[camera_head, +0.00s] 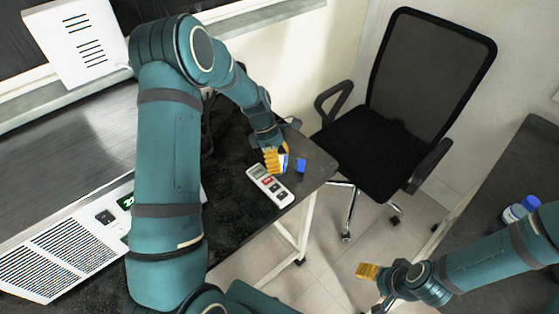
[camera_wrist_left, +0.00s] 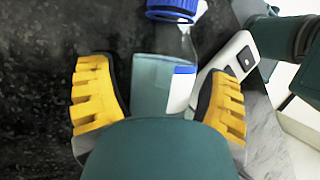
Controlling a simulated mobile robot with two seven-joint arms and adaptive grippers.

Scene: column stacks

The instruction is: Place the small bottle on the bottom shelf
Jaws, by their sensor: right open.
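A small clear bottle with a blue cap (camera_head: 301,165) and a white-and-blue label is at the dark table's right end. In the left wrist view the bottle (camera_wrist_left: 152,85) is between the yellow fingers of my left gripper (camera_wrist_left: 160,95). In the head view my left gripper (camera_head: 275,160) partly hides the bottle. My right gripper (camera_head: 367,271) is open and empty over the floor at lower right. No bottom shelf can be made out.
A white remote-like device (camera_head: 270,186) lies close beside my left gripper on the dark table (camera_head: 235,190). A black office chair (camera_head: 375,145) stands behind. Another blue-capped bottle (camera_head: 520,209) is on the dark surface (camera_head: 520,165) at right. Tiled floor lies between.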

